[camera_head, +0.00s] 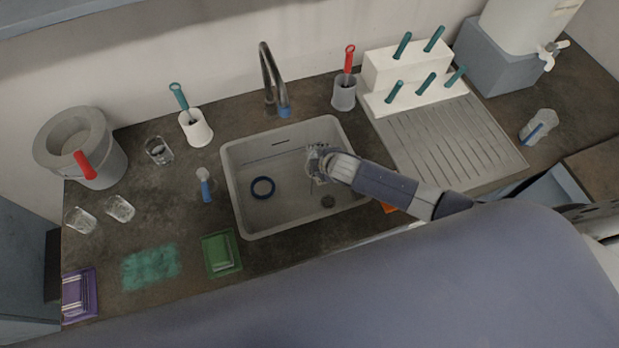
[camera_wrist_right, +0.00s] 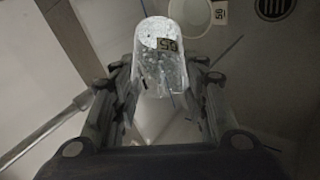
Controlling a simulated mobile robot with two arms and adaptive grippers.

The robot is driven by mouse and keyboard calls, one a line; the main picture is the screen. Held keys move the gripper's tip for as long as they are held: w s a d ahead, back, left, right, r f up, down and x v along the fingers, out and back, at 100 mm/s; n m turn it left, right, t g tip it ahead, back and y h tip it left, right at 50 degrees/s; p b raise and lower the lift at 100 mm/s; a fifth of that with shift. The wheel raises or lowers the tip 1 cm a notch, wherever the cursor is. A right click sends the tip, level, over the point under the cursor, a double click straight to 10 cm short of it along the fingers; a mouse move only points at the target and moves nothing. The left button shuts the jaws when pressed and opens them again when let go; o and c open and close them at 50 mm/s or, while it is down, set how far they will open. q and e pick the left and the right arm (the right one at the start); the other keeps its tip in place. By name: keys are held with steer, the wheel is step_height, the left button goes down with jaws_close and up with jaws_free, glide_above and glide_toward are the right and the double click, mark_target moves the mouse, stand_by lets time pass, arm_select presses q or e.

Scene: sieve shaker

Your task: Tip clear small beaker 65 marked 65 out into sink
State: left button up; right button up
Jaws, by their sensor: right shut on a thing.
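My right gripper (camera_head: 322,166) hangs over the right part of the sink (camera_head: 232,205). In the right wrist view its two fingers are closed on the sides of a clear beaker (camera_wrist_right: 160,62), with a small tag that appears to read 65. The beaker looks speckled inside; I cannot tell whether that is content or glare, nor its exact tilt. In the head view it is mostly hidden by the gripper. My left gripper is not in view.
A faucet (camera_head: 268,75) stands behind. A ribbed drainboard (camera_head: 450,140) lies to the right.

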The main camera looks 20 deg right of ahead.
mark_target(310, 155)
steer(key=shift+s+a+r+n+t+h+b, duration=0.25)
steer(key=shift+t+h+b, duration=0.4)
steer(key=shift+b, duration=1.05)
steer(key=shift+s+a+r+n+t+h+b, duration=0.15)
steer(key=shift+n+t+h+b, duration=0.4)
steer(key=shift+b, duration=1.25)
steer(key=shift+s+a+r+n+t+h+b, duration=0.15)
steer(key=shift+t+b, duration=0.65)
steer(key=shift+b, duration=0.95)
steer(key=shift+s+a+n+t+h+b, duration=0.25)
steer(key=shift+s+a+t+h+b, duration=0.25)
steer(key=shift+t+b, duration=0.55)
steer(key=shift+s+n+t+h+b, duration=0.15)
steer(key=shift+n+t+h+b, duration=0.15)
steer(key=shift+b, duration=1.2)
